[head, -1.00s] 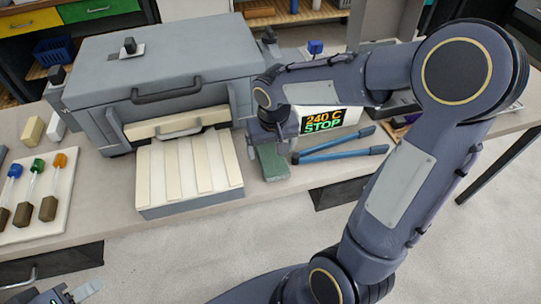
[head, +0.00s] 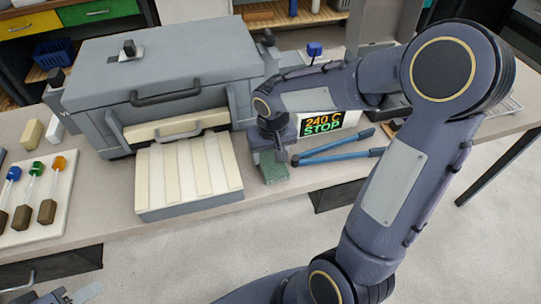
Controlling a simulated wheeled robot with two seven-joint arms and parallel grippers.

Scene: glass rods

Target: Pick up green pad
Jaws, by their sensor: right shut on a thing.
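The green pad (head: 274,173) is a small flat block on the bench, just right of the slatted cream tray. My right gripper (head: 272,157) points down over it from above and is shut on its back part. The front part of the pad shows below the fingers; the rest is hidden by the gripper. I cannot tell whether the pad is clear of the bench. A bit of my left gripper (head: 75,296) shows at the bottom left corner, away from the bench; its fingers are mostly cut off.
A grey kiln-like box (head: 165,65) stands behind the slatted tray (head: 190,172). Blue-handled tongs (head: 340,150) lie close to the pad's right, before a display (head: 322,122) reading 240 C STOP. Glass rods with coloured tops lie on a white board (head: 45,215) at left.

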